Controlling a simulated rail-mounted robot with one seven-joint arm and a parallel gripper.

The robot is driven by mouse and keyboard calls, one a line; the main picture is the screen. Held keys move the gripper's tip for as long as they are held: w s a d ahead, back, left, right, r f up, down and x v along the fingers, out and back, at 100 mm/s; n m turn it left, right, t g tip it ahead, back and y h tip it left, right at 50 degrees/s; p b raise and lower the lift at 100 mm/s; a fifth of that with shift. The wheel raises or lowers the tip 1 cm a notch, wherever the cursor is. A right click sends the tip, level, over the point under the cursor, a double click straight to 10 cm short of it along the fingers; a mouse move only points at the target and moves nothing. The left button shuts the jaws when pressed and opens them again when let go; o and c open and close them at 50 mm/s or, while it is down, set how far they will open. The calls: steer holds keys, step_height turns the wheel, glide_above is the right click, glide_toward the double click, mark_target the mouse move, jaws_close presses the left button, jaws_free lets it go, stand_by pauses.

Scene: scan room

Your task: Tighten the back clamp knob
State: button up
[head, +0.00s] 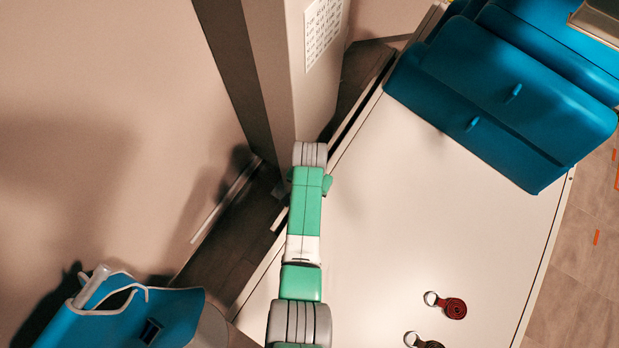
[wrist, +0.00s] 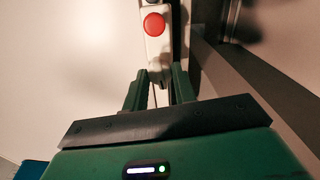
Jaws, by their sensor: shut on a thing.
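My gripper (wrist: 160,88) shows in the wrist view with its two dark green fingers on either side of a narrow pale part. It is shut on what seems to be the back clamp knob, which is mostly hidden between and behind the fingers. A pale upright piece with a round red button or knob (wrist: 153,23) stands just beyond the fingertips. The red piece is clear of the fingers. In the head view my green and grey arm reaches up to the white table's left edge, beside the column. The fingers and the clamp cannot be made out there.
A white table (head: 400,210) lies right of my arm, mostly bare. A grey column (head: 310,80) stands close left, and a blue container (head: 140,320) is at lower left.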

steer(key=shift+m, duration=1)
steer(key=o, duration=1)
step_height(320, 180, up, 8)
steer(key=shift+f+p, duration=0.1)
steer(key=shift+p, duration=0.6)
